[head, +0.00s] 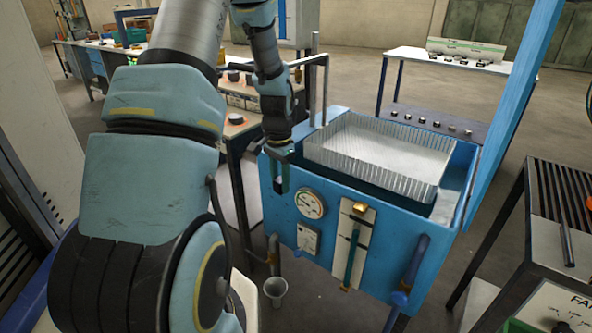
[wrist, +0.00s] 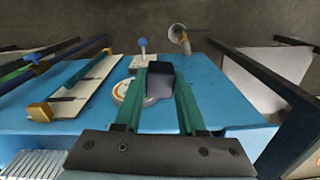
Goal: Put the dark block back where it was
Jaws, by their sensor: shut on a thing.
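My gripper (wrist: 160,98) is shut on the dark block (wrist: 160,82), a small near-black piece held between its two green fingers near their tips. In the head view my gripper (head: 283,180) points down at the left front corner of the blue tank (head: 277,207), beside the gauge. The block is hard to make out there. In the wrist view the tank's blue front (wrist: 216,92) lies behind the block. I cannot tell whether the block touches the tank. No clear former place of the block shows.
A white ribbed basket (head: 385,150) sits in the tank. The front carries a round gauge (head: 309,204), a sight-glass plate (head: 352,245) and a blue-knobbed lever plate (head: 308,240). A bench (head: 235,120) stands behind left, a slatted table (head: 550,200) right.

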